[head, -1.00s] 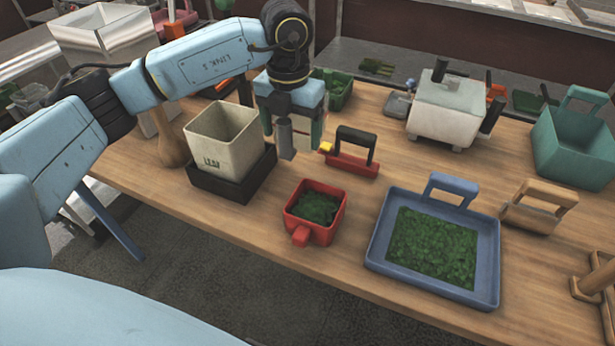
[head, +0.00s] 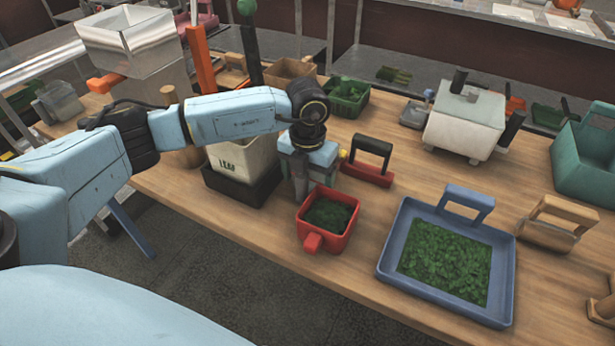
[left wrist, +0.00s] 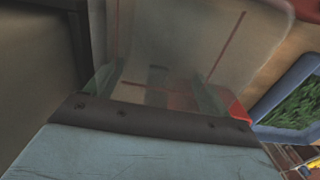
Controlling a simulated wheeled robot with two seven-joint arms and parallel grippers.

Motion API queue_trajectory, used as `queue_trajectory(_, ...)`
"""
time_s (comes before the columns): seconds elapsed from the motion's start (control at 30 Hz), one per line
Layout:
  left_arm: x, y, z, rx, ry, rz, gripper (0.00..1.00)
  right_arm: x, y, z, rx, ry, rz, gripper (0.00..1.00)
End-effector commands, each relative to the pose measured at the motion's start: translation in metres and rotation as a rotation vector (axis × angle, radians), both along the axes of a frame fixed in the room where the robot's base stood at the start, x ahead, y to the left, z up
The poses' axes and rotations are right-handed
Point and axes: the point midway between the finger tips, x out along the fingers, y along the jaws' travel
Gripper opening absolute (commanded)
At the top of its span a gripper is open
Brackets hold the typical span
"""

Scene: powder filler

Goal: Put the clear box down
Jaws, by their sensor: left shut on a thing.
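My left gripper (head: 300,190) hangs low over the table, between the cream LEAF bin and the red scoop with green leaves (head: 328,214). It is shut on the clear box. The clear box (left wrist: 185,45) fills the upper middle of the left wrist view as a see-through wall with thin red lines, right in front of the gripper (left wrist: 158,98). In the head view my gripper and arm hide most of the box. I cannot tell whether its base touches the table. My right gripper is not in view.
The LEAF bin (head: 226,160) stands in a black base (head: 240,188) close to my left arm. A red block with a black handle (head: 370,162) lies just right of the gripper. A blue tray of leaves (head: 392,262) stands further right. Bare wood shows around the scoop.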

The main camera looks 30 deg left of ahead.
Motion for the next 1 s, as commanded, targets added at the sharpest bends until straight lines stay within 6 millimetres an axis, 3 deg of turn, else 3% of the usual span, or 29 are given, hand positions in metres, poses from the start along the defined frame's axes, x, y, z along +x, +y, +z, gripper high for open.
queue_trajectory(0.13, 0.0, 0.0, -0.004, 0.0, 0.0, 0.0, 0.54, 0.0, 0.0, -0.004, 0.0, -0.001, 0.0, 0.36)
queue_trajectory(0.17, 0.0, 0.0, -0.003, 0.0, 0.0, 0.0, 0.85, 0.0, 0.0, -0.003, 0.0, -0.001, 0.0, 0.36)
queue_trajectory(0.27, 0.0, 0.0, -0.003, 0.0, 0.0, 0.0, 0.99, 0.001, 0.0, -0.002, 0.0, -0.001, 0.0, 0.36)
queue_trajectory(0.53, 0.0, 0.0, -0.001, 0.0, 0.0, 0.0, 1.0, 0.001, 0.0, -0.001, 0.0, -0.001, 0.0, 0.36)
queue_trajectory(0.67, 0.001, 0.0, 0.01, -0.001, -0.004, -0.001, 1.0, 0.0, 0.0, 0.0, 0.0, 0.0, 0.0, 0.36)
queue_trajectory(1.0, 0.001, 0.0, 0.081, -0.001, -0.004, -0.001, 1.0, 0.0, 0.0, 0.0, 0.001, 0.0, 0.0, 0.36)
